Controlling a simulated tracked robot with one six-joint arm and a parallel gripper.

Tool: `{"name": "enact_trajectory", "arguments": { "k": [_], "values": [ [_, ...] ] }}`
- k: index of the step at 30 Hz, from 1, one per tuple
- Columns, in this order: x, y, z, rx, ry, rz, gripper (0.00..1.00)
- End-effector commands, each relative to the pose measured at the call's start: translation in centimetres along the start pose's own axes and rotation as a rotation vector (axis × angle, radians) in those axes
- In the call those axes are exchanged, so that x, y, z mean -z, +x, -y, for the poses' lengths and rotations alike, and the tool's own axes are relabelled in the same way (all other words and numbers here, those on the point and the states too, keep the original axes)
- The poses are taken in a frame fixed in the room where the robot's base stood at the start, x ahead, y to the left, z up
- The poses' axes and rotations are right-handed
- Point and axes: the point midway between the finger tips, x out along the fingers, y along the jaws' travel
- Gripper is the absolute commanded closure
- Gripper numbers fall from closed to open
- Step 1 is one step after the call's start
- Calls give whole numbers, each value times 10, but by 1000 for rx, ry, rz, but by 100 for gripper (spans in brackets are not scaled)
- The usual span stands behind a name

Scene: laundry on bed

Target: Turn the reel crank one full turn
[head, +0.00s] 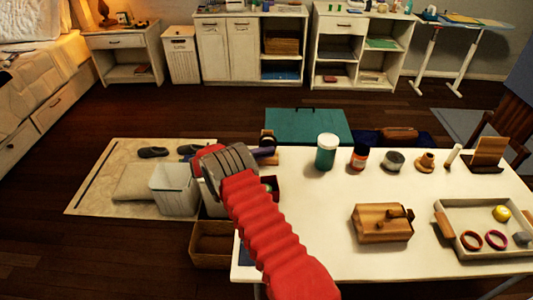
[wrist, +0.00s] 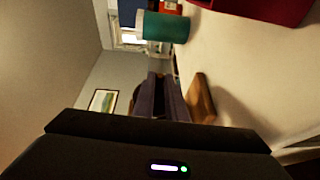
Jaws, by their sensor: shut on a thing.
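My gripper (head: 268,150) is at the far left corner of the white table, at the end of my red arm. Its dark purple fingers are shut at a small dark and tan piece (head: 268,137), which looks like the reel with its crank. The fingers also show in the wrist view (wrist: 170,98), close beside a wooden block-like piece (wrist: 202,98). The grip point is mostly hidden by the fingers and wrist, so I cannot tell the crank's angle.
The white table (head: 320,225) holds a teal jar (head: 326,155), a red-brown jar (head: 359,158), a wooden box with a knobbed handle (head: 383,223) and a tray (head: 470,245). A white bin (head: 173,190) stands on the floor at left. The table's front middle is clear.

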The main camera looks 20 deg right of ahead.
Motion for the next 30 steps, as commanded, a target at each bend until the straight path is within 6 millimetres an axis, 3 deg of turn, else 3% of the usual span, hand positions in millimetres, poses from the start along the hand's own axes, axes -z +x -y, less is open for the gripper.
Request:
{"name": "enact_trajectory", "arguments": {
  "k": [9,25,26,30],
  "values": [
    [0,-1,2,-146,-61,-5,100],
    [0,-1,2,-175,-74,-6,100],
    [0,-1,2,-175,-74,-6,87],
    [0,-1,2,-175,-74,-5,77]
  ]
}}
